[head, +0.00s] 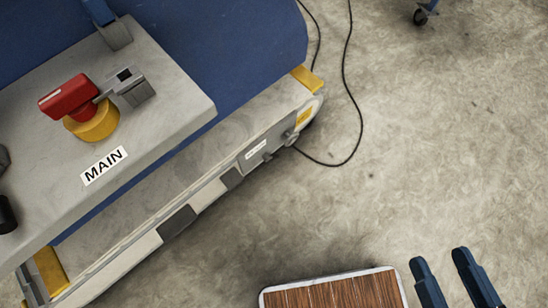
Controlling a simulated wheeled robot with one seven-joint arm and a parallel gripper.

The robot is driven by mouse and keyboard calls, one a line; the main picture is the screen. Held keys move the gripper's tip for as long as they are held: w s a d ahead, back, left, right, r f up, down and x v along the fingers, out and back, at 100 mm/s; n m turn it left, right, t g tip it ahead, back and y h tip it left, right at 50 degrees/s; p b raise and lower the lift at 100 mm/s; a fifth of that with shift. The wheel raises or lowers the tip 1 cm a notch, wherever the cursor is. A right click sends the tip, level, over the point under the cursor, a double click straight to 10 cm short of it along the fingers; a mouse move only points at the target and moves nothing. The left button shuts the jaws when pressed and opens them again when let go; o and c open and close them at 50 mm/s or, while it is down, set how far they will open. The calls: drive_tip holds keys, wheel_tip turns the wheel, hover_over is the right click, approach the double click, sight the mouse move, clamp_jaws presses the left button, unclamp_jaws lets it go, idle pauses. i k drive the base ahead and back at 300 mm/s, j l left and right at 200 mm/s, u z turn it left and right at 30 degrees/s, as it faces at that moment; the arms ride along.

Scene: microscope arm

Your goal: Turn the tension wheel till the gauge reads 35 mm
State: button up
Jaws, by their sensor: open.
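My gripper (440,258) shows at the lower right edge of the head view as two dark blue fingers pointing up the picture. They are spread apart with bare floor between them, and nothing is held. The gripper is well away from the machine. I cannot make out a tension wheel or a gauge reading for certain. A small grey knob-like fitting (291,138) sits on the side rail near its rounded end, but I cannot tell whether it is the wheel. No millimetre scale is readable.
A blue belt (240,60) runs along a grey rail. A grey panel (170,75) overhangs at left, with a red switch handle (68,97) on a yellow base and a MAIN label. A wood-topped, white-rimmed surface (335,294) is at the bottom. A black cable (350,100) lies on open concrete floor.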

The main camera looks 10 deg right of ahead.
sight(291, 139)
drive_tip(key=k+l+u, duration=0.4)
drive_tip(key=k, duration=0.35)
drive_tip(key=k+l+u, duration=0.2)
drive_tip(key=k, duration=0.2)
drive_tip(key=i+l+u, duration=0.25)
drive_tip(key=i+l, duration=0.2)
drive_tip(key=i+l+u, duration=0.15)
drive_tip(key=l, duration=0.2)
drive_tip(key=i+l+u, duration=0.1)
drive_tip(key=i+l, duration=0.15)
drive_tip(key=i+l+u, duration=0.15)
drive_tip(key=l, duration=0.25)
drive_tip(key=i+l+u, duration=0.15)
drive_tip(key=l, duration=0.2)
drive_tip(key=i+l+u, duration=0.1)
drive_tip(key=l, duration=0.25)
drive_tip(key=i+l+u, duration=0.15)
drive_tip(key=l, duration=0.25)
